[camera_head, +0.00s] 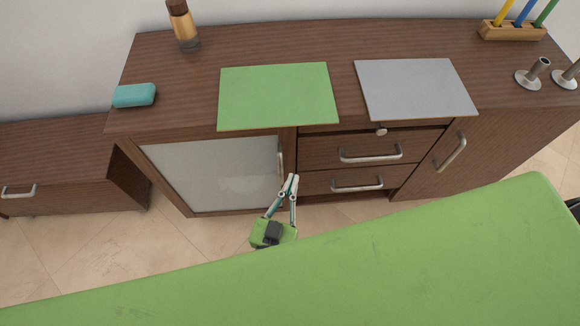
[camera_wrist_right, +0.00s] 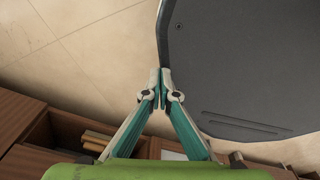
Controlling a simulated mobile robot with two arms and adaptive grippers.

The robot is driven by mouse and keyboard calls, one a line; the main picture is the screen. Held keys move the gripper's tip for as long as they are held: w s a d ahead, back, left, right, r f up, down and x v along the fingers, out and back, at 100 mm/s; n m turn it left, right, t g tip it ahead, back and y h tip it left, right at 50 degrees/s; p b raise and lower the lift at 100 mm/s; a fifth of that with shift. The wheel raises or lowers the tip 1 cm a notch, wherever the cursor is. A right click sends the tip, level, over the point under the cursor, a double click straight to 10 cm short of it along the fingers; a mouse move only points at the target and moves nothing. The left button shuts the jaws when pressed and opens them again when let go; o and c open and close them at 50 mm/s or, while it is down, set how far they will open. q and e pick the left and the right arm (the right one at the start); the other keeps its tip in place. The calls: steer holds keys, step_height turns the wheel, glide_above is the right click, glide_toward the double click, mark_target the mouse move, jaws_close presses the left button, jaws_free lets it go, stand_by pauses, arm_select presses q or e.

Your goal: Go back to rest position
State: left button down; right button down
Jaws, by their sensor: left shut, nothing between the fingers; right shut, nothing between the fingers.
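The cabinet has a glass door (camera_head: 212,172), an upper drawer handle (camera_head: 371,154) and a lower drawer handle (camera_head: 357,186). On top lie a green mat (camera_head: 277,95), a grey mat (camera_head: 415,88), a teal block (camera_head: 134,95) and a bottle (camera_head: 183,25). A low cabinet (camera_head: 60,150) stands left.

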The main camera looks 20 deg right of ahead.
arm_select(q)
steer(key=s+a+f+g+y, duration=0.25)
steer(key=a+f, duration=0.25)
steer(key=f, duration=0.4)
steer(key=s+a+f+n+g+y, duration=0.15)
steer(key=s+a+f, duration=0.25)
steer(key=f, duration=0.5)
steer(key=s+a+f+m+g+y, duration=0.1)
steer(key=s+a+f+g, duration=0.3)
steer(key=f, duration=0.5)
steer(key=s+a+f+n+g+y, duration=0.1)
steer(key=s+a+f+g+y, duration=0.1)
steer(key=s+a+f, duration=0.5)
steer(key=s+a+f+n+g+y+p, duration=0.1)
steer(key=s+a+f+g, duration=0.3)
steer(key=s+a, duration=0.9)
step_height(320, 180, down, 4)
steer(key=shift+s+r+n+y, duration=0.2)
steer(key=shift+s+n+y, duration=0.05)
steer(key=shift+n+y, duration=0.4)
arm_select(e)
steer(key=shift+s+r, duration=0.4)
steer(key=shift+s, duration=0.3)
arm_select(q)
steer(key=shift+a, duration=0.1)
